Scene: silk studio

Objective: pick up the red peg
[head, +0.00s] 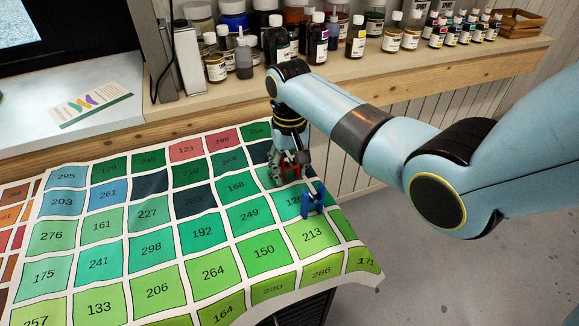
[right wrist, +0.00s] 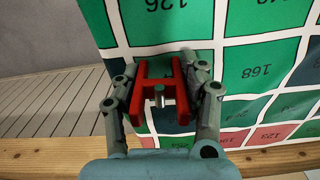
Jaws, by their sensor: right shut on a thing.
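The red peg (head: 283,167) is an H-shaped piece between the fingers of my right gripper (head: 288,178), near the right part of the numbered cloth. It also shows in the right wrist view (right wrist: 140,98), with a grey metal pin at its middle. My right gripper (right wrist: 160,92) is shut on it, one finger on each side. The gripper points down at the cloth, and I cannot tell whether the peg still touches the cloth. My left gripper is not in view.
A blue peg (head: 312,204) stands on the numbered cloth (head: 330,268) close to my right gripper. Behind, a wooden-edged shelf (head: 400,80) holds many bottles and jars (head: 355,38). A card (head: 90,103) lies at the left. Grey floor is open at the right.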

